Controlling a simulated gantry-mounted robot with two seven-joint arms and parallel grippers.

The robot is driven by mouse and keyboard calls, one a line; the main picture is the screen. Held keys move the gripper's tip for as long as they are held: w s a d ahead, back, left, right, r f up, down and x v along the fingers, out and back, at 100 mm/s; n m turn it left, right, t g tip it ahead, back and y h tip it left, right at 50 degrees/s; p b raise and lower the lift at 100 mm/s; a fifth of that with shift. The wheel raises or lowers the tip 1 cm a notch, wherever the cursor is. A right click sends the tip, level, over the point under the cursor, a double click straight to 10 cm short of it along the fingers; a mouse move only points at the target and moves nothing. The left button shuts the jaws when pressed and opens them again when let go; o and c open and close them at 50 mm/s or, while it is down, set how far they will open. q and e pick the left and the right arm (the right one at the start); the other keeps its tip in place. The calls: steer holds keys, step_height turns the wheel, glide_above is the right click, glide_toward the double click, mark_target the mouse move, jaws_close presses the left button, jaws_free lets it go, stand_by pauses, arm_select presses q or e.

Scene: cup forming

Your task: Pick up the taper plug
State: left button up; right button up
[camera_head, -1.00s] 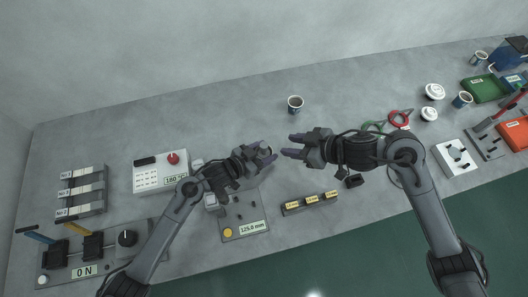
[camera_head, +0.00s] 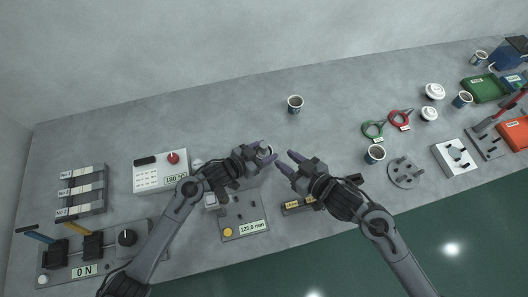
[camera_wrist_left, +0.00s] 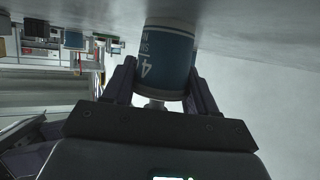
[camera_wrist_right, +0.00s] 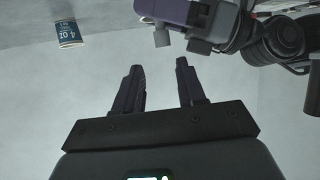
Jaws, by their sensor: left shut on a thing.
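My left gripper (camera_head: 268,154) is held above the middle of the table, pointing right. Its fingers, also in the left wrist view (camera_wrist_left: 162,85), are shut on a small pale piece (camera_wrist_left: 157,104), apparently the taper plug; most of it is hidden. In the head view a pale, round-looking bit (camera_head: 265,148) shows between the fingertips. My right gripper (camera_head: 284,162) is just right of the left one, pointing up and left. In the right wrist view its fingers (camera_wrist_right: 160,85) stand apart with nothing between them.
A blue paper cup (camera_head: 295,104) stands behind the grippers. Another cup (camera_head: 375,153) and a round pegged stand (camera_head: 405,172) are right of my right arm. The back middle is mostly clear.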

mark_target(264, 145)
steer(key=shift+x, duration=5.5)
steer(key=shift+s+a, duration=0.1)
jaws_close()
